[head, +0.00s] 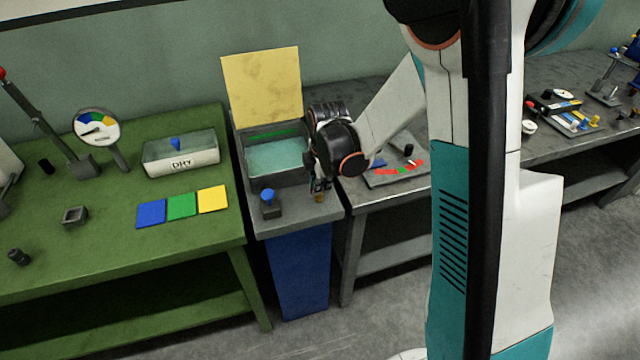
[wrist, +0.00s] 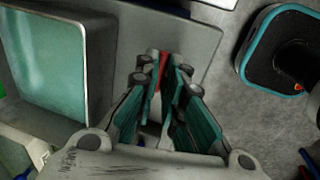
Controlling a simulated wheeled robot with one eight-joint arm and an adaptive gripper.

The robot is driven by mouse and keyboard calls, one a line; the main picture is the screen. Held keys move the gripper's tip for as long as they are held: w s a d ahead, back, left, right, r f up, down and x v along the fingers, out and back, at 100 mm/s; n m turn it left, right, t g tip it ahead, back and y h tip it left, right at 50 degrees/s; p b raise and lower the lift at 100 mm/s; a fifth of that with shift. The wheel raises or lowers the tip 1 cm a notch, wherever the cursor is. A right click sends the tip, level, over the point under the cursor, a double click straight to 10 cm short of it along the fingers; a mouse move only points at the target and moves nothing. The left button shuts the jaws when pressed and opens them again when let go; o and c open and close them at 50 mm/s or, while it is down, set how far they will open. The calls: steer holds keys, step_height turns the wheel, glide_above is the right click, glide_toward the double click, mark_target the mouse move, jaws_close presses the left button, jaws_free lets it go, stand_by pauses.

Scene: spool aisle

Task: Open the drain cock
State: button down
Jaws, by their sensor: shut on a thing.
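The drain cock is mostly hidden by my gripper (head: 318,186). A small brass-coloured part of the drain cock (head: 319,198) shows just below the fingers, at the front right of the grey stand in the head view. In the wrist view its narrow red handle (wrist: 163,66) shows between the fingertips of my gripper (wrist: 162,75). The fingers are closed on the handle from both sides. How far the cock is turned cannot be told. The tank (head: 245,165) with pale teal liquid stands behind it, its yellow lid (head: 262,85) raised.
A blue-knobbed block (head: 270,205) stands left of my gripper on the same stand. A green bench (head: 110,230) on the left holds a box marked DHY (head: 181,158), a dial and coloured tiles. A grey bench (head: 380,198) with a small panel is close on the right.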

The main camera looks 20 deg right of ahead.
stand_by(0.3)
steer(key=c, duration=1.7)
jaws_free()
steer(key=shift+r, duration=0.1)
steer(key=r, duration=0.4)
steer(key=s+r, duration=0.1)
steer(key=r, duration=0.2)
steer(key=s+r, duration=0.1)
steer(key=r, duration=0.3)
steer(key=shift+s+r, duration=0.15)
steer(key=shift+r, duration=0.15)
